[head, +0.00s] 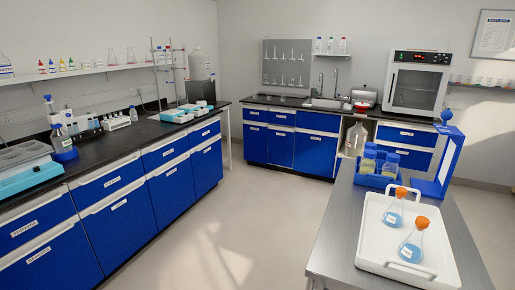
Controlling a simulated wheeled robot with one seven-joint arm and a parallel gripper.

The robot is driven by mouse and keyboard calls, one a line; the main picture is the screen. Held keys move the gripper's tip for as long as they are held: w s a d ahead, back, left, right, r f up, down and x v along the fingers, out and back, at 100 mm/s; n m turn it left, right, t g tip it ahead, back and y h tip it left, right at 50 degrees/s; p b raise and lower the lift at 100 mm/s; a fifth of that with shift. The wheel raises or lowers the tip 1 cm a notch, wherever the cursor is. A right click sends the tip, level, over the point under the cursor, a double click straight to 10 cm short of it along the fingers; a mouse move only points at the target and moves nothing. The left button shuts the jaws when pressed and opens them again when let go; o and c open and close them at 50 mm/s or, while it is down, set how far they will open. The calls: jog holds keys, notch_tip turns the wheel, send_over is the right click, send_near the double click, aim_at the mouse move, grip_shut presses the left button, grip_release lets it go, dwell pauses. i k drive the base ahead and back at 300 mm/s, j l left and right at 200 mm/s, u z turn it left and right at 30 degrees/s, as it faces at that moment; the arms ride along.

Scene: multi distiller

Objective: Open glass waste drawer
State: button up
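Blue drawers with white labels show in the head view. A row of them (105,186) runs along the left bench, with larger blue fronts (122,220) below. More blue drawers (281,118) are in the back bench, and a stacked pair (403,135) sits under the oven at the back right. All look shut. The labels are too small to read surely, so I cannot tell which one is the glass waste drawer. My gripper is not in view.
Grey floor (215,215) lies clear between the benches. A steel table (335,225) at the front right bears a white tray (375,250) with two orange-capped flasks and a blue bottle rack (372,180). A large jug (355,138) stands in the back bench's open bay.

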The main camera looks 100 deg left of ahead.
aim_at(281, 139)
jog(key=u, duration=2.85)
jog(key=i+z, duration=0.1)
jog(key=i, duration=4.15)
jog(key=i+u, duration=0.1)
jog(key=i, duration=0.5)
jog(key=i+l+u, duration=0.15)
jog(key=i, duration=0.45)
jog(key=i+l+u, duration=0.1)
jog(key=i, duration=0.5)
